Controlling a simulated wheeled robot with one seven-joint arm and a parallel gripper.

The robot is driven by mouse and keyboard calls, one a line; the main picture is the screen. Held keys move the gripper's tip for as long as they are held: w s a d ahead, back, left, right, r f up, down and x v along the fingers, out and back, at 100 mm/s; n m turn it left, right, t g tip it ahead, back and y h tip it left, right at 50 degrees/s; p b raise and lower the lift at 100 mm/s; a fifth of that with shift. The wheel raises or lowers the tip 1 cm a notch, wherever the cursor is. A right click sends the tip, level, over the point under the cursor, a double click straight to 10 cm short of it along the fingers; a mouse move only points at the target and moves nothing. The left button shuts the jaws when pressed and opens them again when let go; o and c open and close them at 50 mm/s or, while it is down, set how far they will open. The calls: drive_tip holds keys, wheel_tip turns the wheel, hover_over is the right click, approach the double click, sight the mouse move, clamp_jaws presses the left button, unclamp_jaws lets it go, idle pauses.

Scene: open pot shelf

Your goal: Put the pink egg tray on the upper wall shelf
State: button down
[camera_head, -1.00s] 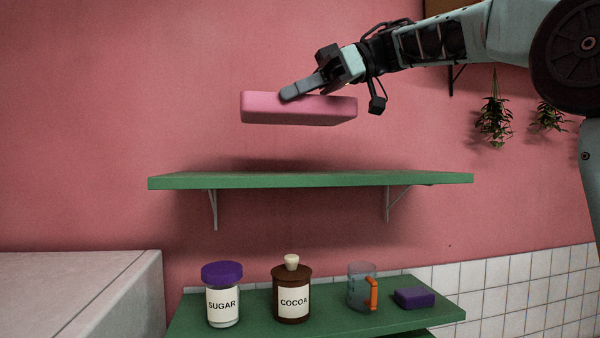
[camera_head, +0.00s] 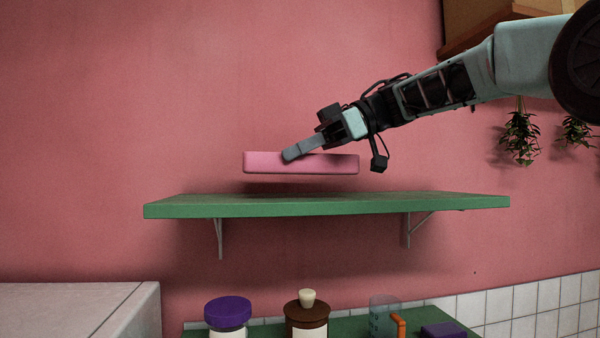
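The pink egg tray (camera_head: 325,164) is a flat pink block held level in the air in the head view. My gripper (camera_head: 295,152) is shut on its near edge from the upper right; the far finger is hidden. The green upper wall shelf (camera_head: 330,207) is just below the tray, with a visible gap between them. The tray is over the middle part of the shelf, and the shelf's top is bare.
Below is a green lower shelf (camera_head: 350,327) with a purple-lidded sugar jar (camera_head: 228,312), a brown cocoa jar (camera_head: 307,314), a clear cup (camera_head: 382,312) with an orange handle, and a purple block (camera_head: 443,330). Hanging plants (camera_head: 520,138) are at right.

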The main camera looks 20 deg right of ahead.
sight(307, 171)
drive_tip(key=shift+f+p, duration=0.5)
drive_tip(key=shift+f, duration=1.5)
drive_tip(key=shift+f, duration=0.1)
drive_tip(key=c, duration=1.6)
unclamp_jaws()
drive_tip(key=shift+c, duration=0.2)
drive_tip(key=b+v, duration=0.3)
drive_tip(key=v, duration=0.7)
drive_tip(key=shift+s+d, duration=0.1)
drive_tip(key=shift+d, duration=0.2)
drive_tip(key=shift+s+d+r, duration=0.15)
drive_tip(key=shift+d+r, duration=0.35)
drive_tip(key=shift+d, duration=0.1)
